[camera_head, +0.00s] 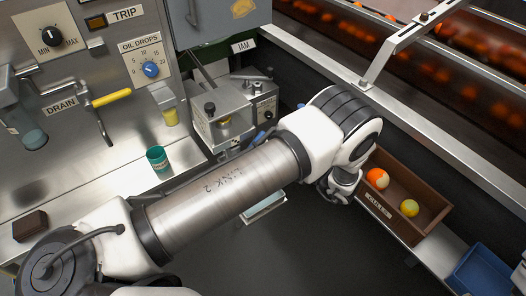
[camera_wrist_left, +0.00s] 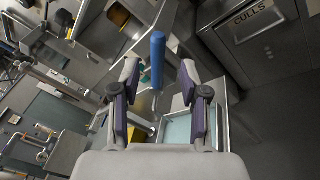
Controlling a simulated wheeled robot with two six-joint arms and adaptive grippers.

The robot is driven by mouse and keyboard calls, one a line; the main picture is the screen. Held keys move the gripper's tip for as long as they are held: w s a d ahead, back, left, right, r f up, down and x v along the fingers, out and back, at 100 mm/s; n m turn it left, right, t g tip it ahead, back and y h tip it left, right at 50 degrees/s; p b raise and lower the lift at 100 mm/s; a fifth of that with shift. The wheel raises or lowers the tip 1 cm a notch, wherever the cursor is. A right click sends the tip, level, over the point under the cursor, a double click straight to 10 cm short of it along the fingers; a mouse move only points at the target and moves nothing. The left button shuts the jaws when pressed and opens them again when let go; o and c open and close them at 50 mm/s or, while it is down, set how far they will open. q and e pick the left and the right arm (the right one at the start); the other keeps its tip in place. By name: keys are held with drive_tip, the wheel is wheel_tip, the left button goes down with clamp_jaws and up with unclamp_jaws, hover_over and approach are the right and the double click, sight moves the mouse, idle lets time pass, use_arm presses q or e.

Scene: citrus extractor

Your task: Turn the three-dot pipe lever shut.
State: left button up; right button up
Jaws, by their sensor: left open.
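A blue cylindrical handle (camera_wrist_left: 157,60) stands upright in the left wrist view, between and beyond the fingertips of my left gripper (camera_wrist_left: 159,82). The gripper is open, with a finger on either side of the handle in the picture; I cannot tell how far apart they are in depth. My right gripper is not in view.
A lever with a yellow grip (camera_head: 111,97) is beside the DRAIN label (camera_head: 62,106). A green cup (camera_head: 157,158) stands on the steel counter. A brown box (camera_head: 432,216) holds two fruits at right. A pale tray (camera_wrist_left: 178,128) and a CULLS bin (camera_wrist_left: 257,25) show in the wrist view.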

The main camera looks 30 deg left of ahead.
use_arm(q)
drive_tip(key=a, duration=0.5)
drive_tip(key=shift+w+r, duration=0.1)
drive_tip(key=shift+w, duration=0.05)
clamp_jaws()
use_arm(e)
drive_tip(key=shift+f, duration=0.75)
